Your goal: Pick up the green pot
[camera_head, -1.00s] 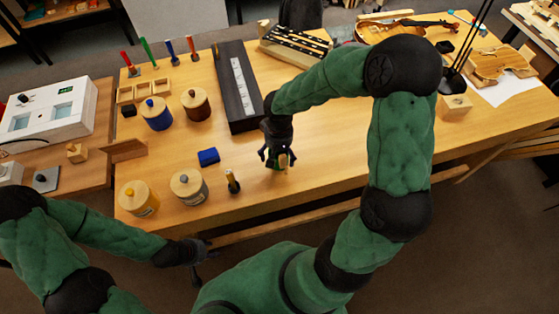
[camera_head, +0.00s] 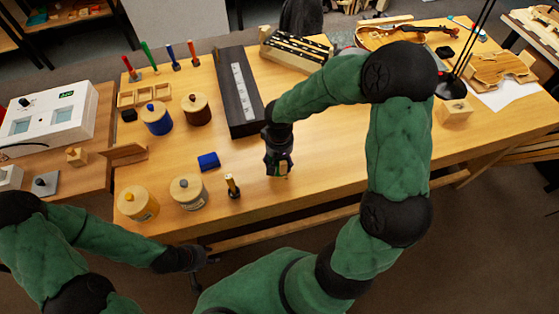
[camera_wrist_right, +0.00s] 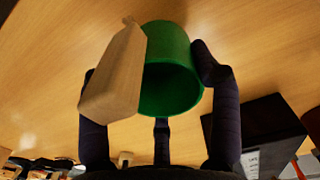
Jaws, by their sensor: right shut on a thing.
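The green pot (camera_wrist_right: 170,70) is between the dark fingers of my right gripper (camera_wrist_right: 160,105) in the right wrist view, with a finger against its right side. A pale wooden piece (camera_wrist_right: 115,75) lies against the pot's left side and partly covers it. In the head view my right gripper (camera_head: 278,165) is over the front middle of the bench and hides most of the pot. I cannot tell how far the pot is from the bench top. My left gripper (camera_head: 203,265) hangs off the front edge of the bench, small and dark.
A long black case (camera_head: 238,90) lies behind.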

